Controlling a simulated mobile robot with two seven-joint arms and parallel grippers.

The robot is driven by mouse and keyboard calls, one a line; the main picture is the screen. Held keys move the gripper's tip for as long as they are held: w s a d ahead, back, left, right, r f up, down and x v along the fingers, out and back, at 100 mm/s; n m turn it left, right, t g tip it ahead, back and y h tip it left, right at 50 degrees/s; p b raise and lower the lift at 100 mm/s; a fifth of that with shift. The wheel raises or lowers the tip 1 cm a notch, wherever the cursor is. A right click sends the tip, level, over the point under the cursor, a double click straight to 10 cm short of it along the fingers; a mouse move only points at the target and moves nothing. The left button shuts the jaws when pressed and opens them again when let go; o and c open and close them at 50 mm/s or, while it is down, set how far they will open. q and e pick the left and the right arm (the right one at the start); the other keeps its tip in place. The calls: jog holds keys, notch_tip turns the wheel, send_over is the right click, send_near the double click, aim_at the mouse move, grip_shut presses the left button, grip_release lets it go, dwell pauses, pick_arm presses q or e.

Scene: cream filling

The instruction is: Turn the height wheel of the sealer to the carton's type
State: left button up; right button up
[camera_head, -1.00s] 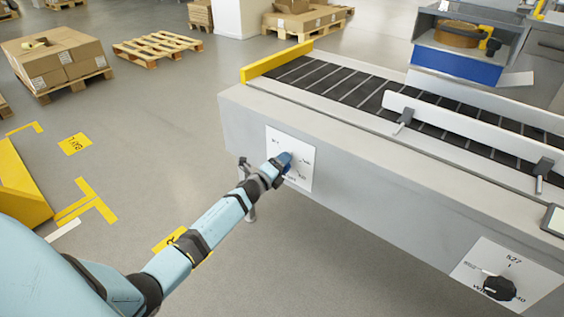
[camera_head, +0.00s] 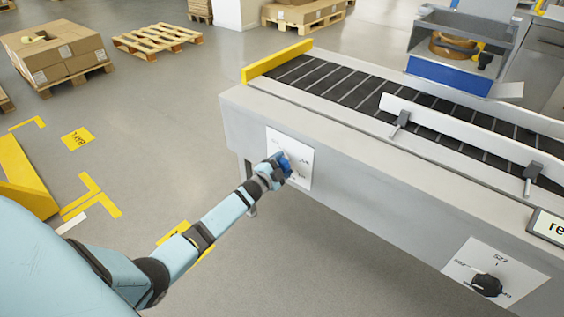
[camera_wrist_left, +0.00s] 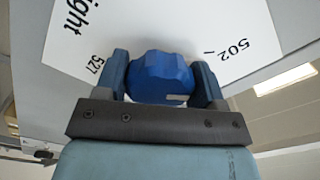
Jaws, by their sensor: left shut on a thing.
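The blue height wheel (camera_wrist_left: 160,78) sits on a white dial plate (camera_head: 301,165) on the front of the grey sealer (camera_head: 350,160). In the left wrist view the plate shows the numbers 527 and 502 and part of a word ending in "ight". My left gripper (camera_head: 282,165) is at the wheel. Its two fingers stand on either side of the wheel and are shut on it in the left wrist view (camera_wrist_left: 162,82). The wheel's pointer is hard to make out. My right gripper is not in view. No carton shows on the belt near the dial.
A black knob (camera_head: 486,284) on a second white plate is at the lower right, beside a small display (camera_head: 547,226). The belt (camera_head: 340,90) has a guide rail (camera_head: 470,125). Pallets with boxes (camera_head: 55,50) stand far off on the floor.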

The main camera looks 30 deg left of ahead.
pick_arm(q)
jog(key=shift+n+p, duration=0.3)
jog(key=shift+n, duration=0.6)
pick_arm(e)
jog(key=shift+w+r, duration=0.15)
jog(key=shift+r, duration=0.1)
pick_arm(q)
jog(key=shift+n, duration=0.4)
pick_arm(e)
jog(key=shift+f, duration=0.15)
pick_arm(q)
jog(key=o, duration=0.9)
jog(key=shift+o, duration=0.2)
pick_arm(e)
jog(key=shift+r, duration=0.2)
pick_arm(q)
jog(key=s+a+p, duration=0.1)
jog(key=s+p, duration=0.2)
jog(key=s, duration=1)
jog(key=shift+s, duration=0.4)
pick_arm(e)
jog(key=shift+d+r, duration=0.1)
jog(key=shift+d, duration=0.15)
